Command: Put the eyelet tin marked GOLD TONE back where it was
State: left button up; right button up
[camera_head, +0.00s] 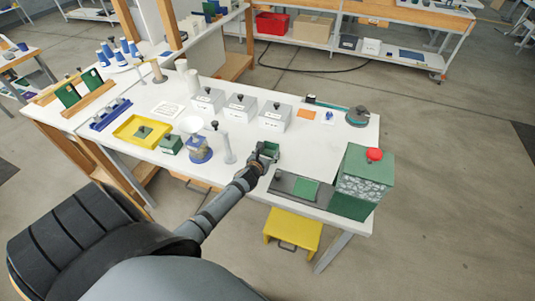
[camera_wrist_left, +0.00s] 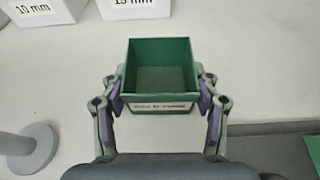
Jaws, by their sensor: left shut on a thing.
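My left gripper (camera_head: 262,156) is shut on an open-topped green tin (camera_head: 272,148), which looks empty. In the left wrist view the fingers (camera_wrist_left: 161,108) grip the tin (camera_wrist_left: 160,78) from both sides. A white label on its near wall has print too blurred to read. I cannot tell whether the tin touches the table. Another green tin (camera_head: 171,144) stands beside the yellow tray (camera_head: 118,131), and a green piece with a dark knob (camera_head: 143,131) sits in that tray. I cannot read GOLD TONE on any of them. My right gripper is not in view.
White labelled boxes (camera_head: 240,107) stand behind the held tin. A grey post (camera_head: 227,148) and a blue-based scale (camera_head: 199,150) stand left of it. A dark mat with a green square (camera_head: 305,190) and a green machine with a red button (camera_head: 365,175) are to the right.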

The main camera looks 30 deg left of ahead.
pick_arm(q)
jog(key=shift+f, duration=0.1)
jog(key=o, duration=1)
jog(key=shift+o, duration=1.6)
jog(key=shift+s+r, duration=0.15)
jog(key=shift+r, duration=0.05)
jog(key=v, duration=1.1)
jog(key=shift+s+d+r, duration=0.1)
jog(key=shift+s+r, duration=0.05)
jog(key=shift+s, duration=0.2)
